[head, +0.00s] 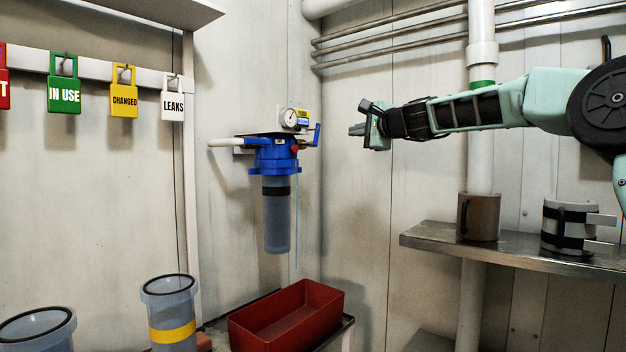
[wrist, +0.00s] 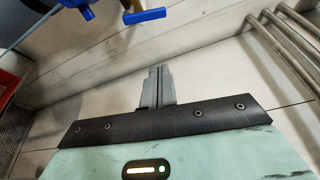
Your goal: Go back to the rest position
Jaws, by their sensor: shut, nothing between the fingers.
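My gripper (head: 357,130) is shut and empty, at the end of my arm, which reaches in from the right in the head view. Its closed fingers (wrist: 156,88) show in the middle of the wrist view. It is in the air to the right of the blue filter housing (head: 275,155), apart from it. The housing hangs on the back wall with a clear bowl (head: 276,215) below, a gauge (head: 291,117) above and a blue valve handle (head: 317,134) at its right. The blue handle (wrist: 145,16) also shows at the top of the wrist view.
A steel shelf (head: 420,240) below my arm holds a brown cup-like part (head: 479,217) and a grey banded part (head: 566,228). A white pipe (head: 481,150) stands behind my arm. A red bin (head: 333,305) and clear canisters (head: 171,320) are below. Coloured tags (head: 64,88) hang left.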

